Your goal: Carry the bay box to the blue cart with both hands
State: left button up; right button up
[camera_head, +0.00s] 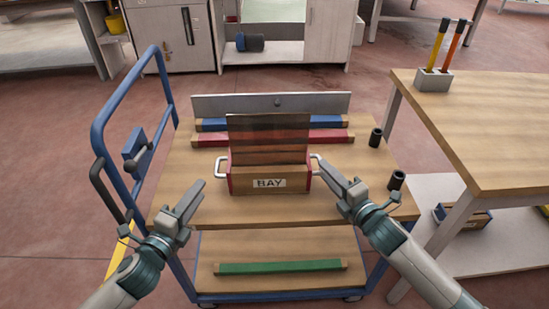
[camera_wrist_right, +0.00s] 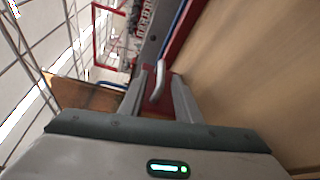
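The bay box (camera_head: 238,184), a red and wood box with a "BAY" label and a handle on each side, sits on the top deck of the blue cart (camera_head: 190,176). Brown, partly see-through panels (camera_head: 268,140) stand up in it. My left gripper (camera_head: 202,188) is open and empty, in front and to the left of the box, apart from its left handle (camera_head: 221,167). My right gripper (camera_head: 328,168) is open at the right handle (camera_head: 316,163). In the right wrist view the handle (camera_wrist_right: 157,84) shows between the spread fingers (camera_wrist_right: 158,95).
Blue and red bars (camera_head: 330,135) lie behind the box, before a grey back plate (camera_head: 300,104). Two dark cups (camera_head: 396,180) stand at the cart's right edge. A green bar (camera_head: 280,267) lies on the lower shelf. A wooden table (camera_head: 490,130) stands close on the right.

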jog(key=v, duration=0.8)
jog(key=shift+s, duration=0.15)
